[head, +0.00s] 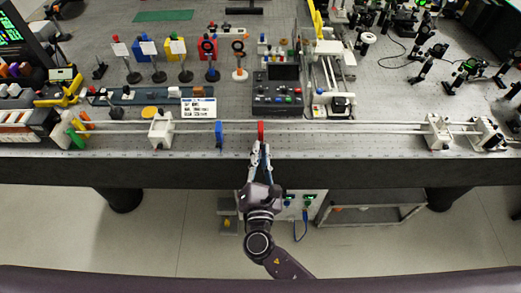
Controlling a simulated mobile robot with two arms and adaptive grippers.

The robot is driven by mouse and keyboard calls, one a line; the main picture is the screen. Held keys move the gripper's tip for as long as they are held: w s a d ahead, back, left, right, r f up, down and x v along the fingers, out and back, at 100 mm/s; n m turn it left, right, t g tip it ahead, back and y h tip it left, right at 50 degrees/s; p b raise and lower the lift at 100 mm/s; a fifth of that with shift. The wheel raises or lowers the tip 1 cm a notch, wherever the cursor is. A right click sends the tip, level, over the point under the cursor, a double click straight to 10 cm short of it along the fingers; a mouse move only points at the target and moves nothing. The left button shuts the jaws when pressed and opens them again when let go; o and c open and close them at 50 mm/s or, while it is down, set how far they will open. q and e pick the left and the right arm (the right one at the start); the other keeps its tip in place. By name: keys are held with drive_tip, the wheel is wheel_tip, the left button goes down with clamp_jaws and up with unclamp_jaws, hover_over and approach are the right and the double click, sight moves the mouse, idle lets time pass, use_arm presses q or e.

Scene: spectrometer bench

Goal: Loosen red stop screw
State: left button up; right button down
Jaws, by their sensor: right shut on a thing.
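A red stop (261,131) sits on the long twin-rod rail (340,127) near the front edge of the bench. My right gripper (260,146) reaches in from the front and is shut at the lower part of the red stop. The small screw itself is hidden between the fingertips or too small to make out. A blue stop (219,134) sits on the same rail to the left, apart from the gripper. My left gripper is not in the head view.
White carriages stand on the rail at left (161,130) and right (438,132). A black control box (277,97) with coloured buttons and a white label card (199,108) stand behind the rail. Colored filter holders and optics fill the back.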

drive_tip(key=shift+s+f+n, duration=0.1)
drive_tip(key=shift+f+n, duration=0.05)
drive_tip(key=shift+n, duration=0.25)
drive_tip(key=c, duration=2)
unclamp_jaws()
drive_tip(key=shift+o, duration=0.2)
drive_tip(key=s, duration=1.2)
